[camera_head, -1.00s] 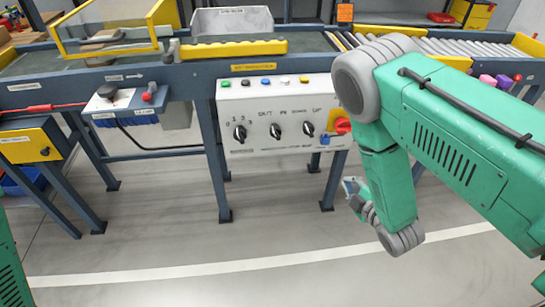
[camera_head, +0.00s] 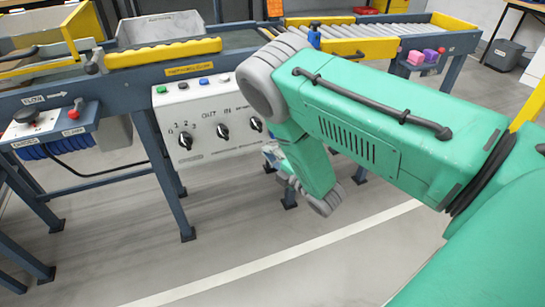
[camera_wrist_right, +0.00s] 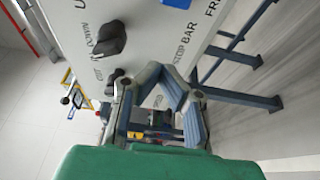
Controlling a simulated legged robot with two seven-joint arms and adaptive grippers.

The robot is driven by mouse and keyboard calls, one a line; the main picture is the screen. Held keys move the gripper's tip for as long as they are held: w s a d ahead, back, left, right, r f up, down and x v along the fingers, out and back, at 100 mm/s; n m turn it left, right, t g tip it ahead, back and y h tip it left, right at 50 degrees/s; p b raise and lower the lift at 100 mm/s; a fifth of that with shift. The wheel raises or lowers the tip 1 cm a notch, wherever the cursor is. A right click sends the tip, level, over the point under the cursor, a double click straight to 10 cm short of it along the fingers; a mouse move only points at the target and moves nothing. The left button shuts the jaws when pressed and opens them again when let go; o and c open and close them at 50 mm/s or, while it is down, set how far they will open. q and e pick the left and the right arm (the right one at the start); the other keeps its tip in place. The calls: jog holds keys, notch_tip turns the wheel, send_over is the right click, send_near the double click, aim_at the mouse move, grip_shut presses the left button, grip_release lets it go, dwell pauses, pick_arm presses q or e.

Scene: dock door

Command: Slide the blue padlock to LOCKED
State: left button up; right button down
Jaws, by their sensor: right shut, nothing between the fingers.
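The white control panel (camera_head: 205,125) hangs under the conveyor in the head view, with black knobs (camera_head: 222,131) on its face. Its right end is hidden behind my right arm. I cannot make out the blue padlock in either current view. My right gripper (camera_head: 272,158) is partly hidden by its own arm, beside the panel's right part. In the right wrist view my right gripper (camera_wrist_right: 152,78) is shut and empty, its fingertips close to the panel (camera_wrist_right: 185,25) near the "STOP BAR" lettering. I cannot tell whether they touch it. My left gripper is out of view.
The conveyor has a yellow guard (camera_head: 163,53) and a grey bin (camera_head: 160,28). A side box with a black knob (camera_head: 25,116) and blue coiled cable (camera_head: 62,146) is at left. Blue legs (camera_head: 165,160) stand under the conveyor. The floor in front is clear.

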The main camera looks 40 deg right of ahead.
aim_at(264, 133)
jog(key=w, duration=0.2)
jog(key=w+b, duration=0.1)
jog(key=w, duration=0.2)
jog(key=shift+w+d+f+b, duration=0.15)
jog(key=shift+w+f+b, duration=0.1)
jog(key=shift+w+b, duration=0.15)
jog(key=shift+s+d+r+b, duration=0.15)
jog(key=shift+d+b, duration=0.15)
jog(key=shift+d, duration=0.65)
jog(key=shift+s+d, duration=0.2)
jog(key=shift+d, duration=0.55)
jog(key=shift+d, duration=0.15)
jog(key=shift+s+d, duration=0.2)
jog(key=shift+d, duration=0.55)
jog(key=shift+s+d, duration=0.2)
jog(key=shift+d, duration=0.5)
jog(key=shift+s+d, duration=0.2)
jog(key=shift+d, duration=0.55)
jog(key=shift+r, duration=0.1)
